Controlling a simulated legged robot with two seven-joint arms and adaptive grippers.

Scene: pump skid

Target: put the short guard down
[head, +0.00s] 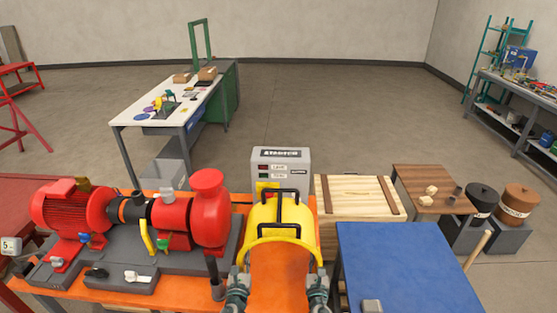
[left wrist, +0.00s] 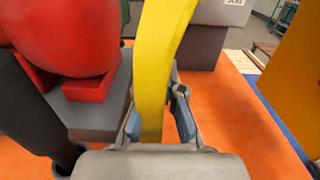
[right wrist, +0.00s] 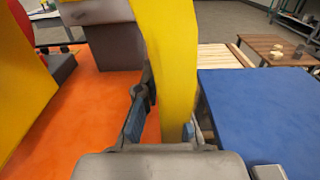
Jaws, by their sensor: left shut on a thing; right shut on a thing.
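The yellow arched guard (head: 268,217) is in the middle front of the head view, with black bar handles on its top. My left gripper (head: 239,282) is shut on its left side and my right gripper (head: 318,282) on its right side. In the left wrist view the guard's yellow wall (left wrist: 155,70) runs down between the fingers. In the right wrist view the other wall (right wrist: 170,60) does the same. The guard is upright over the orange bench top (head: 280,290). I cannot tell its exact height above the bench.
A red motor (head: 70,208) and red pump (head: 208,205) stand left on a grey base. A grey labelled box (head: 281,160) is behind the guard. A wooden crate (head: 358,208) and a blue-topped table (head: 405,265) are to the right. Bare blue surface shows there.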

